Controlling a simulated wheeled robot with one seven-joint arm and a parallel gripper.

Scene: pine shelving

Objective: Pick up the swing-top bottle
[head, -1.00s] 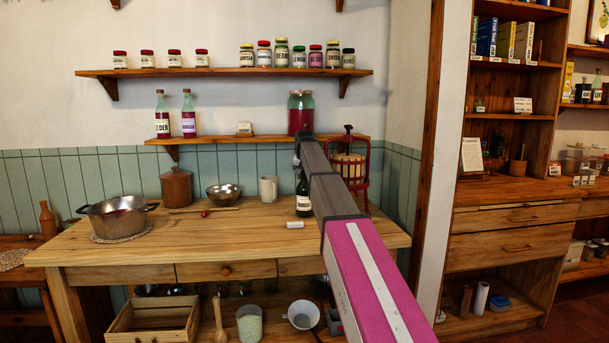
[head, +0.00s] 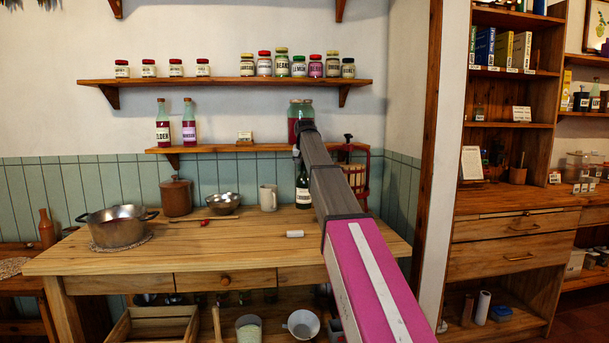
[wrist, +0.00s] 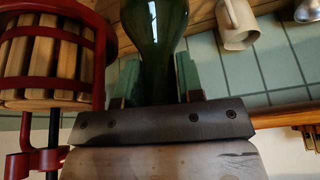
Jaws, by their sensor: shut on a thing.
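The swing-top bottle (head: 303,192) is dark green with a pale label. In the head view it hangs upright a little above the tabletop, partly hidden by my arm. In the wrist view its green glass (wrist: 156,30) narrows down between the two fingers. My gripper (wrist: 160,85) is shut on the bottle's narrower part. In the head view my arm hides the gripper, and the bottle's top cannot be seen.
A red-framed fruit press (head: 357,175) stands close right of the bottle; it also shows in the wrist view (wrist: 50,60). A mug (head: 268,198) stands to the left. A small white cylinder (head: 295,233) lies in front. Above is a shelf (head: 230,148) with a large jar (head: 295,110).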

